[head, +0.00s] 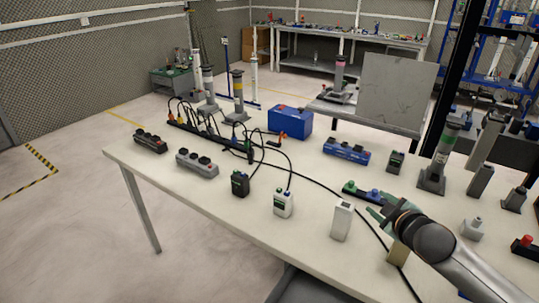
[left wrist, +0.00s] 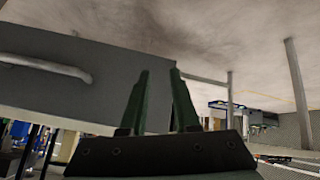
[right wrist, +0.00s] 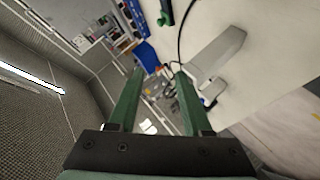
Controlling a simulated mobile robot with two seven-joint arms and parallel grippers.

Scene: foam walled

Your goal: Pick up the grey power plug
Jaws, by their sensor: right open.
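A small light-grey piece (head: 473,229) with a knob on top stands on the right part of the table in the head view; it may be the grey power plug, but it is too small to be sure. My right gripper (head: 378,213) is open and empty above the table, left of that piece and apart from it. Its two green fingers also show spread in the right wrist view (right wrist: 158,75), with nothing between them. My left gripper (left wrist: 162,72) shows only in the left wrist view, fingers apart and empty, facing a grey panel and the floor.
A black cable crosses the table. Power strips, a blue box (head: 290,122) and grey posts stand farther off.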

